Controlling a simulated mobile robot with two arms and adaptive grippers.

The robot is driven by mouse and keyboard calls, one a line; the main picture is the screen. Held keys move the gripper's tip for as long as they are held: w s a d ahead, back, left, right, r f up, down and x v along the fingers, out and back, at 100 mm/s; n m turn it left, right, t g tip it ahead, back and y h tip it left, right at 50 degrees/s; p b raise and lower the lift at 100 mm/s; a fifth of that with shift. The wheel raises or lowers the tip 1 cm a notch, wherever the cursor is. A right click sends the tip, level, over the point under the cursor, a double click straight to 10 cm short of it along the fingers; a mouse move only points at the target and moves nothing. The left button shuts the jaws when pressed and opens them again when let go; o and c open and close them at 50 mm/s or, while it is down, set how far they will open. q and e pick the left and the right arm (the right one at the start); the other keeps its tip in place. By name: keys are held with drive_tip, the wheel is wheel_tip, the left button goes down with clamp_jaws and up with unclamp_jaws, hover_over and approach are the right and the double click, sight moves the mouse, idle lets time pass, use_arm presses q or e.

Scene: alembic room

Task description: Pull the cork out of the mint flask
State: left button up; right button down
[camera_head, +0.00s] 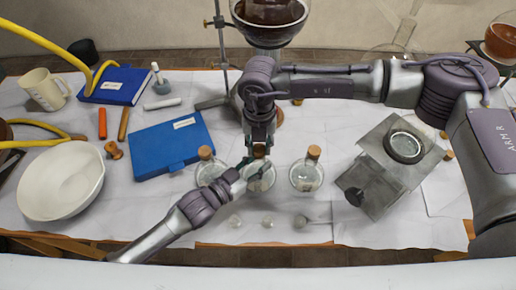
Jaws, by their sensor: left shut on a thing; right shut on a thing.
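Three clear glass flasks stand in a row at the middle of the table: a left flask (207,174), a middle flask (262,181) and a right flask (307,176). The left cork (205,153) and right cork (313,152) sit in their necks. The labels are too small to read, so I cannot tell which flask is mint. My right gripper (259,149) points down from above, shut on the middle flask's cork (259,151), which is mostly hidden. My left gripper (247,168) reaches in from the lower left, shut on the middle flask near its neck.
A white bowl (62,183) and blue books (172,146) lie to the left. A round-bottomed vessel of dark liquid (270,14) stands behind. A grey scale-like device (371,189) is at the right. Small glass pieces (268,220) lie in front of the flasks.

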sight(259, 149)
drive_tip(key=shift+r, duration=2.1)
use_arm(q)
drive_tip(key=o, duration=1.1)
drive_tip(key=shift+a, duration=0.1)
